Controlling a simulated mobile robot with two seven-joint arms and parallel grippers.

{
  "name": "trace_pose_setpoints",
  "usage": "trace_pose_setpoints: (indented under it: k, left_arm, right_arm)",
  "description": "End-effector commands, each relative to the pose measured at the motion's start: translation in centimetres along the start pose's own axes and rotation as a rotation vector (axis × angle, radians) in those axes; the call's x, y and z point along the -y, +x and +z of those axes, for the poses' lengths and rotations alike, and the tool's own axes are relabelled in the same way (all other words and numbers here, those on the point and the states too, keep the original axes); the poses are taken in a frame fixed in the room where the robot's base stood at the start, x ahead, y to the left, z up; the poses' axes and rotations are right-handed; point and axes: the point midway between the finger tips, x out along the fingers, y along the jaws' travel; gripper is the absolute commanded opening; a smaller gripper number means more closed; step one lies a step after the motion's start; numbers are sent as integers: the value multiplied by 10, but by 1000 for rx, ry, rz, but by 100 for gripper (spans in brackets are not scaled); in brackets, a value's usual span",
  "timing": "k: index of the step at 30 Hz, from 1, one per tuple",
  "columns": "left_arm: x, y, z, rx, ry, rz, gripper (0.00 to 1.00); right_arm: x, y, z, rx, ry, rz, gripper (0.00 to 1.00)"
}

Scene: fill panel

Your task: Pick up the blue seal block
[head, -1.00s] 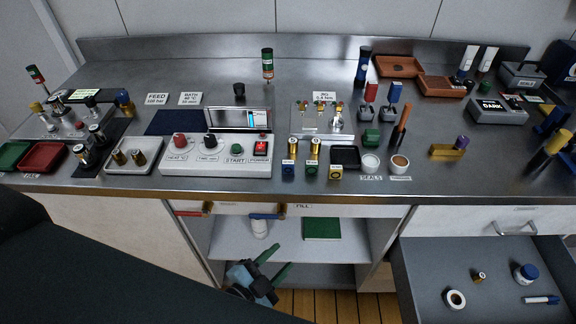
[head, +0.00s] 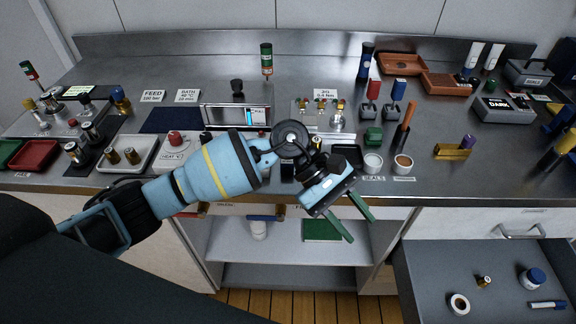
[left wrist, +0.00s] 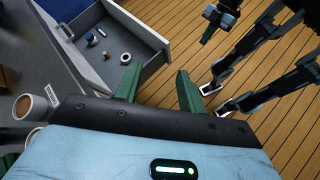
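A small dark block (head: 287,172) at the counter's front edge looks like the blue seal block. It is partly covered by my left arm, and its colour is hard to read now. My left gripper (head: 361,229) is in front of the counter edge, to the right of that block and apart from it. Its green fingers are spread and empty, pointing down and right. The left wrist view shows them open (left wrist: 157,78) over the floor. A dark part with a green tip (left wrist: 208,34) at the upper right there appears to be my right gripper; its opening is unclear.
An open drawer (head: 480,265) at the lower right holds several small items. White and tan round cups (head: 402,164) and a black tray (head: 346,152) stand near the counter's front edge. An open shelf (head: 290,275) lies below. A control box (head: 172,158) is partly hidden by my arm.

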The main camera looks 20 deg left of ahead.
Motion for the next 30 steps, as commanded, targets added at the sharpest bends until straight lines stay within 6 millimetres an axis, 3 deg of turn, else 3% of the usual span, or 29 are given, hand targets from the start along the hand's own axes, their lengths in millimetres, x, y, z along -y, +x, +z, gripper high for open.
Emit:
trace_pose_setpoints:
  k: [3,6,12,15,21,30]
  left_arm:
    - [-5,-45,-34,-262,206,-162,40]
    - [-9,-90,-56,-452,327,-301,40]
    - [-16,-169,-74,-705,440,-516,40]
    - [-17,-190,-76,-764,457,-574,40]
    - [-17,-201,-76,-791,464,-603,40]
    - [-10,-188,-92,-788,462,-600,40]
  right_arm:
    - [0,1,4,6,-1,-1,0]
    - [0,2,6,9,-3,-2,0]
    - [-1,2,8,12,-6,-3,0]
    - [-1,3,8,13,-6,-3,0]
    - [-1,3,8,13,-6,-3,0]
    - [-1,2,4,7,-6,-3,0]
